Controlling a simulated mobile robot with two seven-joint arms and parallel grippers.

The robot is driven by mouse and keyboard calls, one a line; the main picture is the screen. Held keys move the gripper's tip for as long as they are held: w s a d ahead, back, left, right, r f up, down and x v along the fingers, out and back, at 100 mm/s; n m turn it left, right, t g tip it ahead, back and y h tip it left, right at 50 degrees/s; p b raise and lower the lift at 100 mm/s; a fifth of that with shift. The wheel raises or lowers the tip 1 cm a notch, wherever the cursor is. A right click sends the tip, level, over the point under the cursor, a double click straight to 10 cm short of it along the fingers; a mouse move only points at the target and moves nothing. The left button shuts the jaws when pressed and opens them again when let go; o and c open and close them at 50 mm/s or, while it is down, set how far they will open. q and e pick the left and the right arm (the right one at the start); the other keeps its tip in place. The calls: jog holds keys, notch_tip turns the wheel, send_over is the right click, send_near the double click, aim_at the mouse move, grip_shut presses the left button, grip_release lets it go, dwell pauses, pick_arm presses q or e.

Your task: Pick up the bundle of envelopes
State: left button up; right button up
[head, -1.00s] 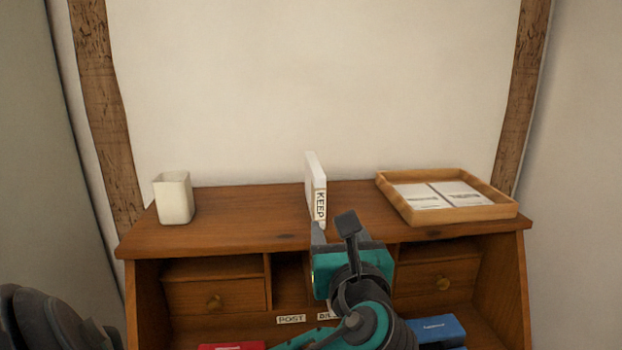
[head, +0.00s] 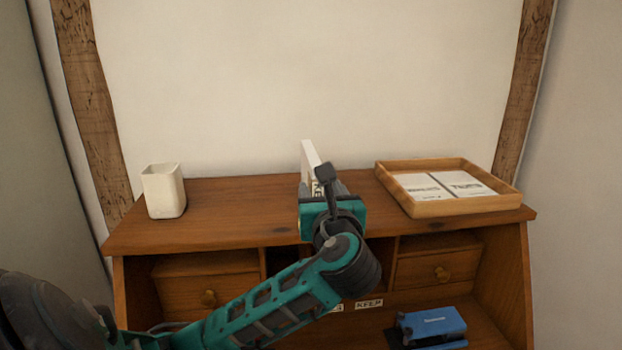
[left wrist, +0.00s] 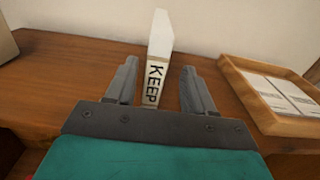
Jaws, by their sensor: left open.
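The bundle of envelopes (head: 309,154) stands upright on the desk top, white, with a band lettered KEEP. It shows end-on in the left wrist view (left wrist: 159,42). My left gripper (head: 313,180) is open at the bundle's near end. In the left wrist view its fingers (left wrist: 159,70) stand on either side of the bundle, with a gap on each side. The gripper hides the bundle's lower part in the head view. My right gripper is not in view.
A wooden tray (head: 451,208) with white papers stands to the right on the desk top. A white cup (head: 164,191) stands to the left. A blue box (head: 432,325) lies on the lower shelf. The wall is close behind; the desk top between cup and bundle is clear.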

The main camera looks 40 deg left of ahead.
aim_at(310, 159)
pick_arm(q)
jog(key=x, duration=0.4)
jog(key=shift+a, duration=0.5)
grip_shut()
